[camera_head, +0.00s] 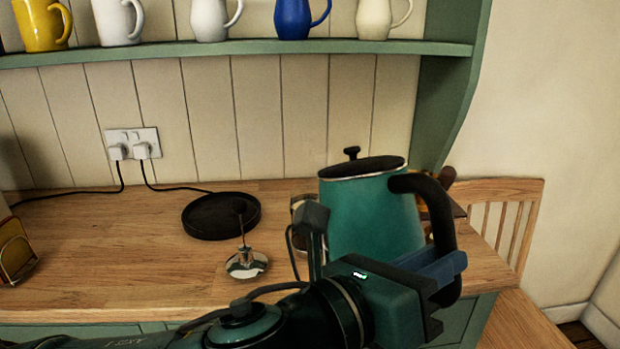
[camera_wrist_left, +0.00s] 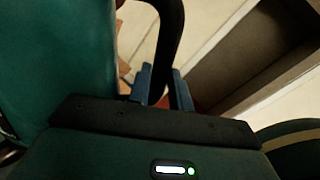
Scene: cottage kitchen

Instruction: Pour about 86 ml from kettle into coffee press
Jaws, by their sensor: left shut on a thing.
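The teal kettle (camera_head: 365,215) with its black handle (camera_head: 440,220) stands roughly upright, off its round black base (camera_head: 215,232). My left gripper (camera_head: 446,268) is shut on the kettle handle. The left wrist view shows its blue fingers (camera_wrist_left: 162,90) on either side of the handle (camera_wrist_left: 172,35), beside the teal kettle body (camera_wrist_left: 55,60). My wrist hides the kettle's bottom. What looks like the coffee press (camera_head: 303,203) is mostly hidden behind my gripper and the kettle. A metal lid with a plunger rod (camera_head: 246,264) lies apart on the counter. My right gripper is not in view.
Several mugs, including a blue one (camera_head: 293,18), stand on the green shelf (camera_head: 240,48) above. A toast-rack-like holder (camera_head: 15,250) is at the left. A wooden chair (camera_head: 500,215) stands at the right. The wooden counter (camera_head: 120,260) is clear at left of centre.

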